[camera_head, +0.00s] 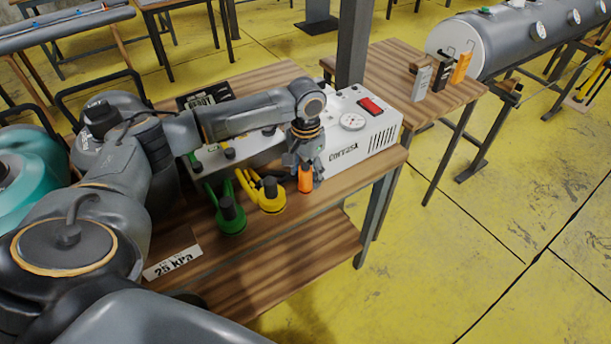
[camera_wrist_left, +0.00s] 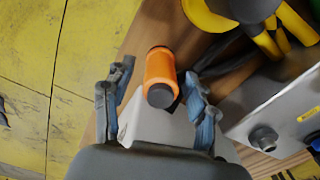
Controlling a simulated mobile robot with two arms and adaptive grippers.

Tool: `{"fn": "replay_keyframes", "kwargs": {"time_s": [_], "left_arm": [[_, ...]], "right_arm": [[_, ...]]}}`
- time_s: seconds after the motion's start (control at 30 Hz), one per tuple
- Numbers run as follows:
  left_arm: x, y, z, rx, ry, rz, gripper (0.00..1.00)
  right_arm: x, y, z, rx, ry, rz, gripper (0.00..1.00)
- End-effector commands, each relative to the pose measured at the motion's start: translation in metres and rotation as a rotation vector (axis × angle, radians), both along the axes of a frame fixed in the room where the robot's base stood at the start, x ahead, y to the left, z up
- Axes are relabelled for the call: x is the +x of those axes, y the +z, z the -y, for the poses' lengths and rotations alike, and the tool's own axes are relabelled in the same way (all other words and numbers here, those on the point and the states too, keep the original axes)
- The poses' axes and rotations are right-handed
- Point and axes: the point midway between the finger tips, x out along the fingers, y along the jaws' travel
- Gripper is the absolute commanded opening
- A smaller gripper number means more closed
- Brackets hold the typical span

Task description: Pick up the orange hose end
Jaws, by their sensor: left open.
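The orange hose end (camera_head: 305,180) stands near the front right edge of the wooden workbench (camera_head: 300,225), in front of a white machine. In the left wrist view the orange hose end (camera_wrist_left: 160,72) has dark ends and lies between the two open fingers. My left gripper (camera_head: 304,172) is just above it in the head view, with its fingers pointing down around it. In the wrist view my left gripper (camera_wrist_left: 158,95) is open, with a gap on each side of the hose end. My right gripper is not in view.
A yellow hose end (camera_head: 268,195) and a green hose end (camera_head: 231,213) are left of it. The white machine (camera_head: 362,130) with a gauge and red switch is close behind. A "25 kPa" sign (camera_head: 172,262) is at the bench's left front.

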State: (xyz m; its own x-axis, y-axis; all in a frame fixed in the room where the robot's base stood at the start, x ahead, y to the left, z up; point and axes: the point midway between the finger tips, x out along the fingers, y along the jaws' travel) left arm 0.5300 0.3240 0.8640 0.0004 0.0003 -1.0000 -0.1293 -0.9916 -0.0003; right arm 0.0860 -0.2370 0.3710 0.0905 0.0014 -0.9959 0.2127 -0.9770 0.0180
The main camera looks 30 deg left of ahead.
Motion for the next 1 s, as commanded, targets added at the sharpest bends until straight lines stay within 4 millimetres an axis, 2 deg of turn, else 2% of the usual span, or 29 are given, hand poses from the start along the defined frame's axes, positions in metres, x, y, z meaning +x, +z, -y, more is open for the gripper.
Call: {"fn": "replay_keyframes", "kwargs": {"time_s": [0.1, 0.37, 0.63, 0.67, 1.0], "left_arm": [[-0.0011, -0.012, 0.0, 0.0, -0.001, -0.002, 0.57], [-0.0009, -0.0144, 0.0, 0.0, -0.001, -0.001, 0.57], [-0.0009, -0.0141, 0.0, 0.0, -0.001, -0.001, 0.02], [-0.0009, -0.0141, 0.0, 0.0, -0.001, -0.001, 0.0], [-0.0004, -0.0109, 0.0001, 0.0, -0.001, 0.001, 0.0]], "right_arm": [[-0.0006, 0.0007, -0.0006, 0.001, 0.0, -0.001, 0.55], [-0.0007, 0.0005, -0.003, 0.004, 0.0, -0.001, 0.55], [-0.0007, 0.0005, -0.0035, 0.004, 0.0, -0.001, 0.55], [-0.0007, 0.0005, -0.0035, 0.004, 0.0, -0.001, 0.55], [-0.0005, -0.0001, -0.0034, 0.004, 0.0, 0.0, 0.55]]}}
